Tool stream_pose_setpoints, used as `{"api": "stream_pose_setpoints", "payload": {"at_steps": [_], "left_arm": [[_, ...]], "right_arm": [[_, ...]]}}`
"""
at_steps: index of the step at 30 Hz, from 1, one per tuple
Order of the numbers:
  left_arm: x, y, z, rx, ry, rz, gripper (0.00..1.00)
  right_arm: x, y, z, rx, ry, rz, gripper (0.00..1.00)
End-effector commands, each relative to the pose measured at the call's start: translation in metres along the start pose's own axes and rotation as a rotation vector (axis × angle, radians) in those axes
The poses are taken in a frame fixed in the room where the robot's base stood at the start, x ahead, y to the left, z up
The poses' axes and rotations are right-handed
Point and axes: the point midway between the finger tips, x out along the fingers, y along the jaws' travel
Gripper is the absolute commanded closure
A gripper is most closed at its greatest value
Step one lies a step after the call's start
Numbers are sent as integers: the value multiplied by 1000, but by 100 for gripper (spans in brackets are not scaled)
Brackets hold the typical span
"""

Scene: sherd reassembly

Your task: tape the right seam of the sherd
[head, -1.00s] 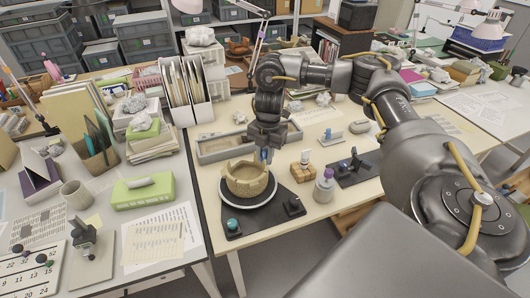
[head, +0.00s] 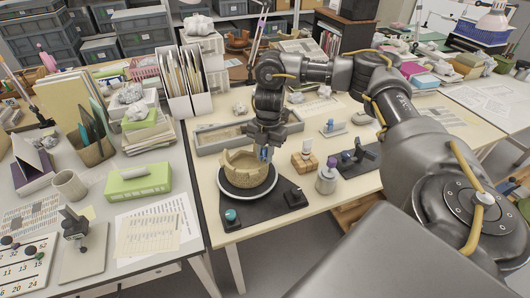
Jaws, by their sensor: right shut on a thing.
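The sherd (head: 247,178) is a tan bowl-like pot with an uneven, stepped rim. It sits on a round turntable with a pale edge (head: 250,199) on a dark base board. My right gripper (head: 265,153) points down at the pot's right rim. It is shut on a small blue thing, probably the tape piece, which is largely hidden by the fingers. The gripper is at or very near the pot's right wall; I cannot tell whether the blue thing touches it. The seam itself is too small to make out. My left gripper is not in view.
A teal knob (head: 231,215) and a black block (head: 294,196) stand on the base board. To the right are a grey bottle with a purple cap (head: 327,178), a wooden block (head: 304,163) and a dark dispenser (head: 360,159). A long grey tray (head: 217,138) lies behind.

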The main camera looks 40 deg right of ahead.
Motion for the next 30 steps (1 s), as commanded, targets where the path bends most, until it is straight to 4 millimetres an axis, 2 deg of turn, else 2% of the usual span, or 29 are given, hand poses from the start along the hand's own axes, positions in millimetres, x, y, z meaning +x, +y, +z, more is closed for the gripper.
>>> {"api": "stream_pose_setpoints", "payload": {"at_steps": [30], "left_arm": [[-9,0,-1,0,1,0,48]], "right_arm": [[0,1,1,0,-1,1,88]]}}
